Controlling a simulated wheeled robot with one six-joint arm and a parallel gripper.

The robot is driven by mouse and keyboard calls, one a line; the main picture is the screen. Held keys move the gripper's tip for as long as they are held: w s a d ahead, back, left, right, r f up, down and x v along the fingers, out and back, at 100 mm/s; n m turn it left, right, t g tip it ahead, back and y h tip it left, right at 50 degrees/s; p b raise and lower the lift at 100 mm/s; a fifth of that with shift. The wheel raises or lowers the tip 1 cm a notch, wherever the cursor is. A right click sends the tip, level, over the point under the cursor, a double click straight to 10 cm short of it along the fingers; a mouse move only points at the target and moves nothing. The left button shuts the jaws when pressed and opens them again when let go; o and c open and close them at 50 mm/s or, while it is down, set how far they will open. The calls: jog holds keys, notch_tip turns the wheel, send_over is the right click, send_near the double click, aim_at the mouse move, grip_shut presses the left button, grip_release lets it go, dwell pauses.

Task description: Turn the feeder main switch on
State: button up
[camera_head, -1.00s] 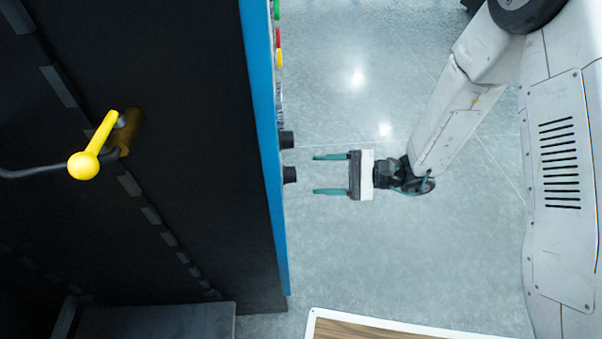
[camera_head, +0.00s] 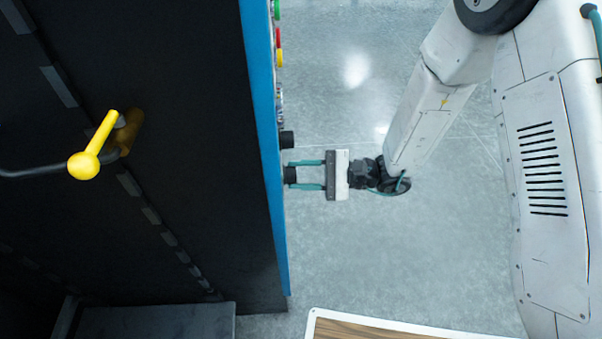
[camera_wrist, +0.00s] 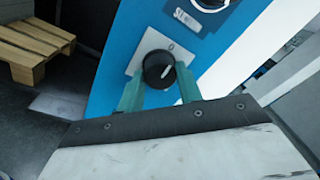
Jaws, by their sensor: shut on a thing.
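The feeder main switch (camera_wrist: 158,68) is a round black knob with a white pointer line, set on a pale plate on the blue panel (camera_wrist: 110,70). The pointer slants up to the right, near a "0" mark. In the head view the lower black knob (camera_head: 290,174) sticks out from the blue panel edge (camera_head: 262,110). My gripper (camera_head: 291,175) has its teal fingers on both sides of that knob. In the wrist view my gripper (camera_wrist: 158,88) is shut on the knob, one finger to each side.
Another black knob (camera_head: 286,139) sits just above on the same panel. Red and yellow buttons (camera_head: 279,48) are farther up. A yellow-handled lever (camera_head: 92,150) stands on the dark machine. A wood-topped surface (camera_head: 370,328) is at the bottom. A pallet (camera_wrist: 32,42) lies left in the wrist view.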

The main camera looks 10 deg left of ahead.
jog(key=shift+m, duration=0.3)
jog(key=shift+w+r+m+g+h, duration=0.1)
jog(key=shift+m+g+h, duration=0.2)
jog(key=shift+m, duration=3.75)
jog(key=shift+m+g+h, duration=0.3)
jog(key=shift+m, duration=3.75)
jog(key=o, duration=1)
